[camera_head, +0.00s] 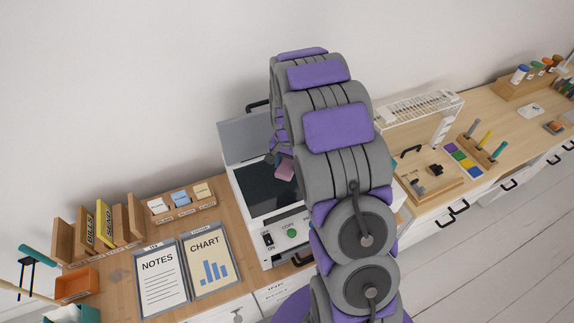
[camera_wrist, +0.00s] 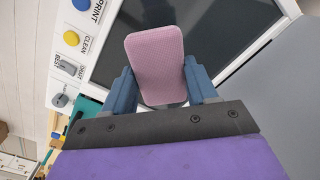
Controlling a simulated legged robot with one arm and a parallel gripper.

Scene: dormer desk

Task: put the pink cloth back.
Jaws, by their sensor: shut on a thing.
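The pink cloth (camera_wrist: 160,58) is a rounded, flat-looking pad held between the two blue fingers of my gripper (camera_wrist: 162,90) in the wrist view. My gripper is shut on it, and it sits over the dark glass (camera_wrist: 215,30) of the copier. Whether the cloth touches the glass I cannot tell. In the head view the pink cloth (camera_head: 285,170) shows in part above the glass, left of my arm. The copier (camera_head: 258,226) has its grey lid (camera_head: 242,138) raised. My arm hides its right side and most of the gripper.
The copier front has a green button (camera_head: 291,233). Left of it are NOTES (camera_head: 160,278) and CHART (camera_head: 210,265) sheets, a card holder (camera_head: 181,212), an upright file rack (camera_head: 103,225) and an orange tray (camera_head: 76,284). To the right are a wooden tray (camera_head: 428,180) and coloured squares (camera_head: 463,158).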

